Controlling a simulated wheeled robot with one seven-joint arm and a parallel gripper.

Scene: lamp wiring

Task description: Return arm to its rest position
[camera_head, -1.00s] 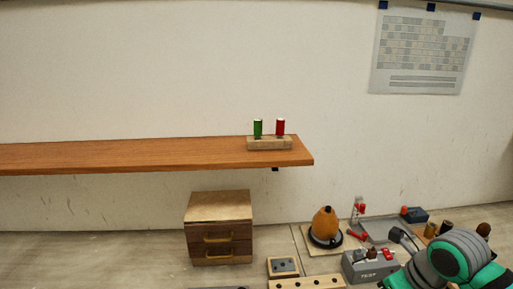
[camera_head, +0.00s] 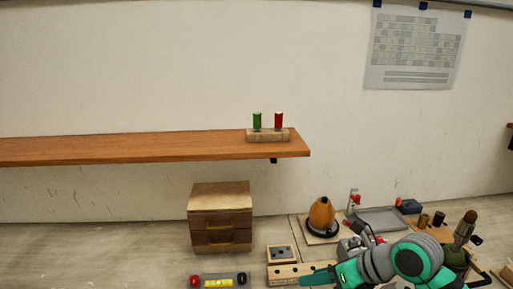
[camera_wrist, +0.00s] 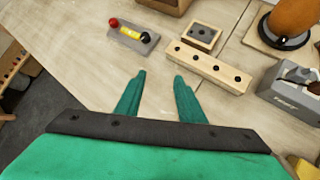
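My arm (camera_head: 415,257) is green and grey and reaches in from the lower right of the head view. My gripper (camera_head: 303,280) points left, low over the front of the bench. In the wrist view my gripper (camera_wrist: 158,76) shows two green fingers spread apart with nothing between them. Beyond the fingertips lies the bare bench top. A wooden block with a row of holes (camera_wrist: 207,67) lies just past the fingers to the right. A small grey holder with a yellow piece and a red ball (camera_wrist: 133,37) lies ahead to the left.
A grey TEST box (camera_wrist: 292,90) and an orange lamp-like body on a dark base (camera_head: 322,215) stand to the right. A wooden drawer unit (camera_head: 221,217) stands at the back. A shelf (camera_head: 150,148) carries green and red cylinders. Bench space between the fingers is clear.

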